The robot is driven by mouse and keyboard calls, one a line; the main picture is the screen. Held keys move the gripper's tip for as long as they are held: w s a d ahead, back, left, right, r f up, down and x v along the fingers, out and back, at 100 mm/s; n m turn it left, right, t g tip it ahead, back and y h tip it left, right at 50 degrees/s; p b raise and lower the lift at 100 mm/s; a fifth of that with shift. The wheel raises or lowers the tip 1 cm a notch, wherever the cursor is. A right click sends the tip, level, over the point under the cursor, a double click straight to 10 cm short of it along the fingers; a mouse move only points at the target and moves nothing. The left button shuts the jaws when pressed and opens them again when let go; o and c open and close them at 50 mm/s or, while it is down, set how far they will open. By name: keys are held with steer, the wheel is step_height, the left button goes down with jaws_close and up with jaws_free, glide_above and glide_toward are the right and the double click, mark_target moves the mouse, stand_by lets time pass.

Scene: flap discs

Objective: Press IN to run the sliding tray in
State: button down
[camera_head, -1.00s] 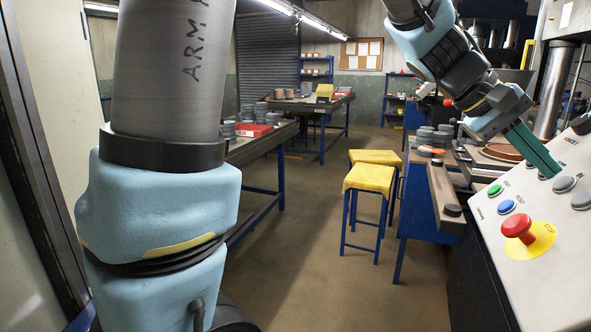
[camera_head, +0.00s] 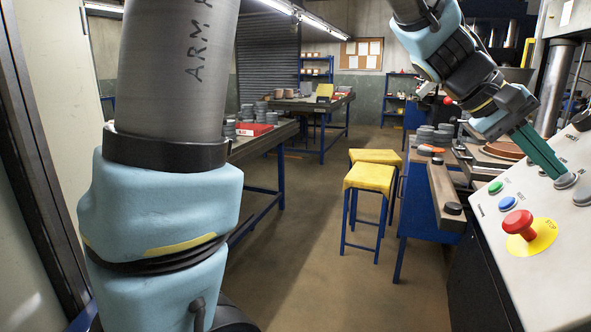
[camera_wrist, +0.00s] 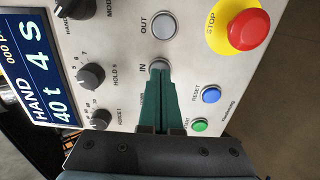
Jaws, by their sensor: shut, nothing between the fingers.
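My gripper (camera_head: 562,177) has long green fingers, shut together and empty. Its tips are at the grey IN button (camera_wrist: 159,65) on the sloping control panel in the wrist view. They cover part of the button and look to be on it; I cannot tell whether it is pushed down. In the head view the IN button (camera_head: 567,181) shows just past the tips. The grey OUT button (camera_wrist: 164,25) stands clear beside it. A flat metal surface with a brown round piece (camera_head: 505,150) lies behind the panel; I cannot tell whether it is the sliding tray.
A red STOP knob (camera_wrist: 246,27) on a yellow disc sits near the buttons. A blue RESET button (camera_wrist: 211,94) and a green button (camera_wrist: 199,124) are close to my fingers. Black knobs and a lit display (camera_wrist: 38,70) are on the left. Yellow stools (camera_head: 369,176) stand on the floor.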

steer(key=shift+s+d+f+b, duration=0.15)
steer(key=shift+d+f+b, duration=0.2)
steer(key=shift+b, duration=0.1)
stand_by(0.6)
steer(key=shift+r, duration=0.1)
steer(key=p+v, duration=0.2)
steer(key=v, duration=0.6)
stand_by(0.7)
steer(key=w+a+f+n+t+y, duration=0.1)
steer(key=w+a+f+t+y, duration=0.1)
steer(key=w+a+f, duration=0.45)
steer(key=w+a+f+n+t+y, duration=0.2)
steer(key=w+a+f, duration=0.1)
steer(key=a+f, duration=0.65)
steer(key=a+f+y, duration=0.2)
steer(key=a+f, duration=0.2)
steer(key=a, duration=0.7)
steer(key=s+a+f+t+y, duration=0.1)
steer(key=a+f+y, duration=0.2)
steer(key=a, duration=0.8)
steer(key=shift+s+a+f, duration=0.15)
steer(key=shift+a+f, duration=0.25)
steer(key=shift+f, duration=0.2)
